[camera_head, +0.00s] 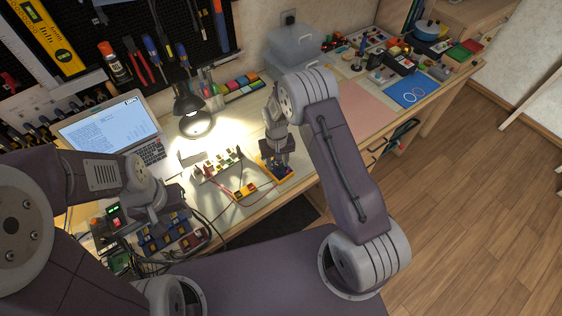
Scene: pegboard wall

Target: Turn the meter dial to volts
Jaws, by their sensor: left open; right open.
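A yellow-edged meter (284,178) lies on the bench at the middle, near the front edge. My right gripper (276,168) is open, pointing down over it, and hides most of its face. The dial is hidden behind the fingers, so its setting does not show, and I cannot tell whether the fingers touch it. Red leads run on the bench to the left of the meter. My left gripper (168,222) is open at the lower left, over the cluttered front of the bench and well away from the meter.
A small yellow and red block (245,191) and a board with parts (217,163) lie left of the meter. A lit black lamp (193,112) and a laptop (108,130) stand behind. A pink mat (362,108) to the right is clear.

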